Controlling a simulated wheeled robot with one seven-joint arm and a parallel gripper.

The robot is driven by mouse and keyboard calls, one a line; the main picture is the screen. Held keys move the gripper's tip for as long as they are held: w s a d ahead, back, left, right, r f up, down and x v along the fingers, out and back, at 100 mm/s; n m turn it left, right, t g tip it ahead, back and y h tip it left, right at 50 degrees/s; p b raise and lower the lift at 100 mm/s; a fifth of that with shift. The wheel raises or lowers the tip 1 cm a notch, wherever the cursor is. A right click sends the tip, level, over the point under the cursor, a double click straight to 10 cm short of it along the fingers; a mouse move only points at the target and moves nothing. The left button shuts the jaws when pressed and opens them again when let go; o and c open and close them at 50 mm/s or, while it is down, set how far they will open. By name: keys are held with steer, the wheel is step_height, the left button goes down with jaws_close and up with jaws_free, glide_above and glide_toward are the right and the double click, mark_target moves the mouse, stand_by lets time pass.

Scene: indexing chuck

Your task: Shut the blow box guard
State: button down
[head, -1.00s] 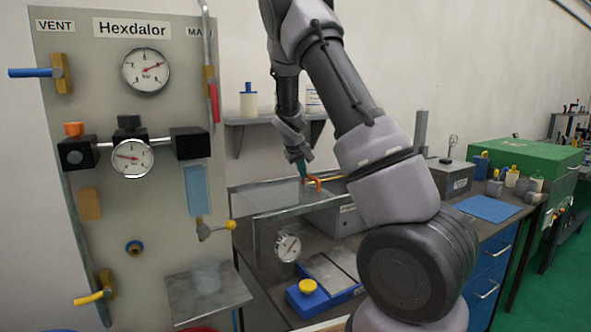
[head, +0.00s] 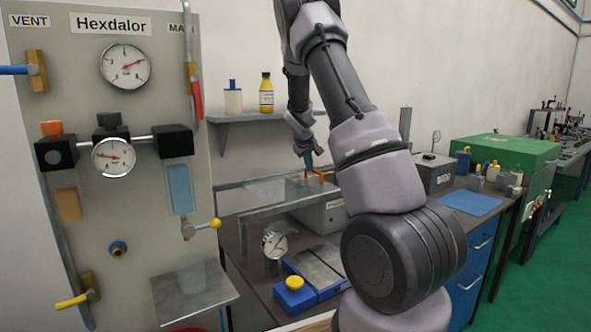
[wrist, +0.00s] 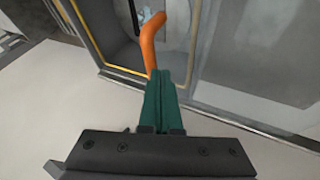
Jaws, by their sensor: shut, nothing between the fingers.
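The blow box (head: 322,217) is a grey box with a label on the bench. Its guard (head: 275,190) is a clear framed pane standing out to the left of the box, with an orange handle (head: 314,178). My gripper (head: 309,160) is at the handle. In the wrist view, the green fingers of my gripper (wrist: 162,90) are shut together and empty. The bent orange handle (wrist: 151,42) rises just beyond the fingertips; I cannot tell if they touch. The clear pane (wrist: 240,60) shows at right, and a yellow-edged opening lies at left. The far side is hidden.
The Hexdalor panel (head: 125,200) with gauges and valves stands at left. A dial gauge (head: 273,243) and a blue block with a yellow knob (head: 295,284) lie in front of the guard. A shelf (head: 262,116) with bottles is behind.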

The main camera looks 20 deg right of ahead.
steer(key=w+d, duration=0.1)
steer(key=d, duration=0.8)
steer(key=w+d, duration=0.2)
steer(key=d, duration=0.8)
steer(key=shift+w, duration=0.3)
